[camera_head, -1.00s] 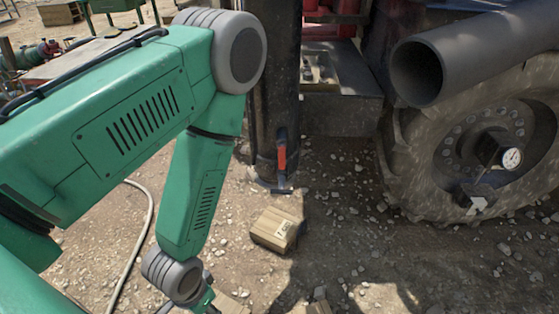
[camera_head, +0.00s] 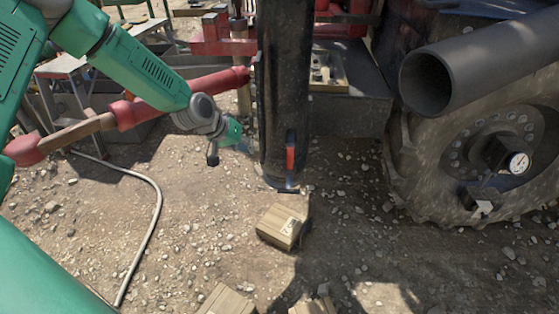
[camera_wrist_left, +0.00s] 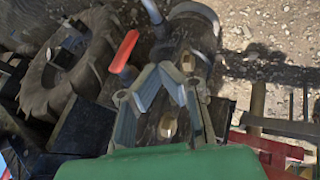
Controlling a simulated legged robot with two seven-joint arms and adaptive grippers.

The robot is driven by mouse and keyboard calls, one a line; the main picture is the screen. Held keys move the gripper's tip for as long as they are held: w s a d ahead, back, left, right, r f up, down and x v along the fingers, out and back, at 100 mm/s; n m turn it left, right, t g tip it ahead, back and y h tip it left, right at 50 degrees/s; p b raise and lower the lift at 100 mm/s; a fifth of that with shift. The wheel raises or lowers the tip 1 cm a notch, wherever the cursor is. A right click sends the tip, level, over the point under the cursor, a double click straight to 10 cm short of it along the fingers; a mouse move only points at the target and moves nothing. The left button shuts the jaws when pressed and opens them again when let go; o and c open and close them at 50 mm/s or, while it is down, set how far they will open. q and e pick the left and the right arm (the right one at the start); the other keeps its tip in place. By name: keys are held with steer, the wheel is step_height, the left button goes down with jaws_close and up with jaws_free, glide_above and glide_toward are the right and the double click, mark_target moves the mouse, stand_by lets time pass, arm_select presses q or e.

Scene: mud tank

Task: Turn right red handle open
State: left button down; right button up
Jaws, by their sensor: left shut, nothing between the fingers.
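The red handle (camera_head: 290,156) stands upright on the lower right side of a black vertical pipe (camera_head: 283,70) in the head view. In the left wrist view the red handle (camera_wrist_left: 124,51) is left of the fingers, apart from them. My left gripper (camera_head: 247,149) is at the left side of the pipe, at about the handle's height; its tips are hard to make out there. In the left wrist view the gripper (camera_wrist_left: 168,72) has its fingertips together and empty, in front of the dark pipe. My right gripper is in neither view.
A red bar (camera_head: 180,92) and a hose (camera_head: 157,195) are at the left.

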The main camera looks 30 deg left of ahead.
mark_target(290, 156)
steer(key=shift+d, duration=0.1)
arm_select(q)
steer(key=w+d+f+b, duration=0.3)
steer(key=w+d+f, duration=0.3)
steer(key=w+f, duration=0.1)
steer(key=shift+w+d+f, duration=0.15)
steer(key=shift+f, duration=0.3)
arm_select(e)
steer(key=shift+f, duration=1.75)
arm_select(q)
steer(key=shift+b, duration=0.3)
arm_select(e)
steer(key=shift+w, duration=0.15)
arm_select(q)
steer(key=shift+f+h, duration=0.1)
steer(key=shift+h, duration=0.2)
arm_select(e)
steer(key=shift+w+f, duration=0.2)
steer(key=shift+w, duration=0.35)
arm_select(q)
steer(key=shift+t, duration=0.3)
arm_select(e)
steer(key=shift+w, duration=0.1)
